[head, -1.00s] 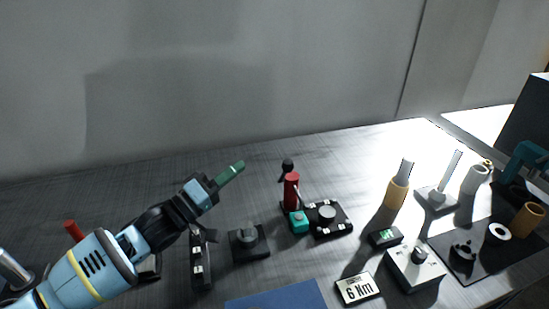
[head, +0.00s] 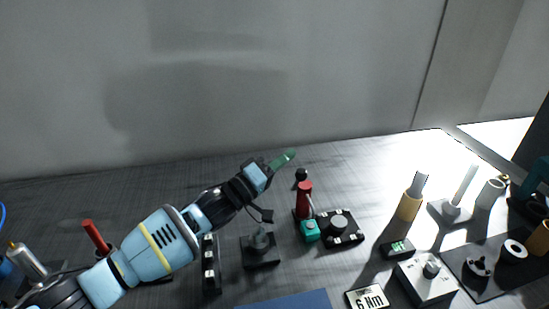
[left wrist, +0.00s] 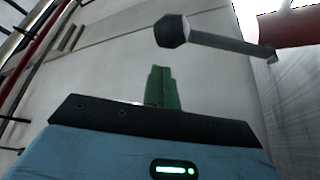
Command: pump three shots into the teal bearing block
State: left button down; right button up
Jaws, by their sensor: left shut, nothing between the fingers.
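The teal bearing block (head: 310,231) sits on the bench at the front of the red pump (head: 304,200), with a thin spout or hose reaching down toward it. The pump's lever ends in a dark knob (head: 301,174). In the left wrist view the knob (left wrist: 172,31) and part of the red pump body (left wrist: 285,27) show at upper right. My left gripper (head: 287,157) has green fingers, shut and empty, just left of and beyond the knob in the head view. Its fingers (left wrist: 163,86) point past the lever, apart from it.
A black base with a round grey knob (head: 338,225) stands right of the block. A dark fixture (head: 260,247) lies below my left arm. A "6 Nm" sign (head: 368,298), a grey box (head: 426,279) and a tan-handled tool (head: 411,202) are farther right.

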aim_at(303, 180)
pick_arm(q)
jog(key=shift+s+d+f, duration=0.25)
jog(key=shift+s+f, duration=0.05)
jog(key=shift+s, duration=0.2)
jog(key=shift+s+d+f, duration=0.25)
jog(key=shift+s+f, duration=0.05)
jog(key=shift+s, duration=0.2)
jog(key=shift+f, duration=0.1)
jog(key=shift+s+d+f+m+h, duration=0.1)
jog(key=shift+s+f+m+h, duration=0.05)
jog(key=shift+s+m+h, duration=0.3)
jog(key=s+f+m, duration=0.1)
jog(key=s+d+f+m+h+b, duration=0.1)
jog(key=m, duration=0.1)
jog(key=shift+s, duration=0.4)
jog(key=shift+s+d+f+g, duration=0.1)
jog(key=shift+s+f+g, duration=0.25)
jog(key=shift+f, duration=0.1)
